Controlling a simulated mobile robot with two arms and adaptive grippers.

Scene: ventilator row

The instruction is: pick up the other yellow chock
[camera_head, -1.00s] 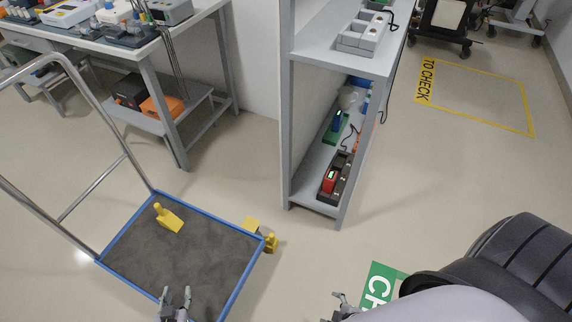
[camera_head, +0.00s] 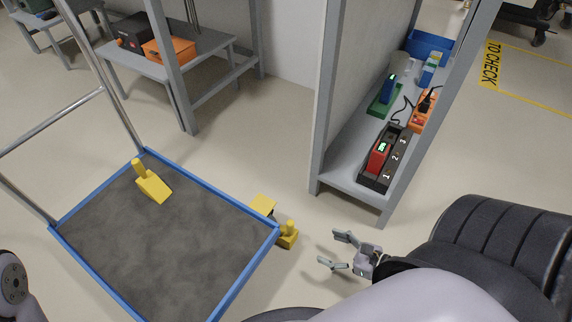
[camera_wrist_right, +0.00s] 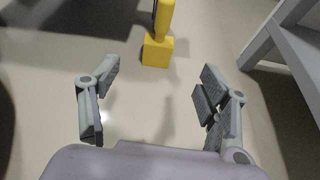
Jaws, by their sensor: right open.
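One yellow chock (camera_head: 153,186) with an upright handle lies on the grey deck of the blue-edged cart (camera_head: 190,180). Another yellow chock (camera_head: 288,236) stands on the floor against the cart's right corner. A yellow piece (camera_head: 263,206) shows just behind that corner, partly hidden; I cannot tell if it is separate. My right gripper (camera_head: 332,249) is open and empty, a little to the right of the floor chock. In the right wrist view the floor chock (camera_wrist_right: 157,50) is ahead, beyond the open fingers (camera_wrist_right: 160,72). My left gripper is out of view.
A grey shelf (camera_head: 350,182) with red, green and orange devices stands beyond my right gripper. A workbench with a low shelf (camera_head: 200,60) is at the back left. The cart's metal handle (camera_head: 105,80) rises at left.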

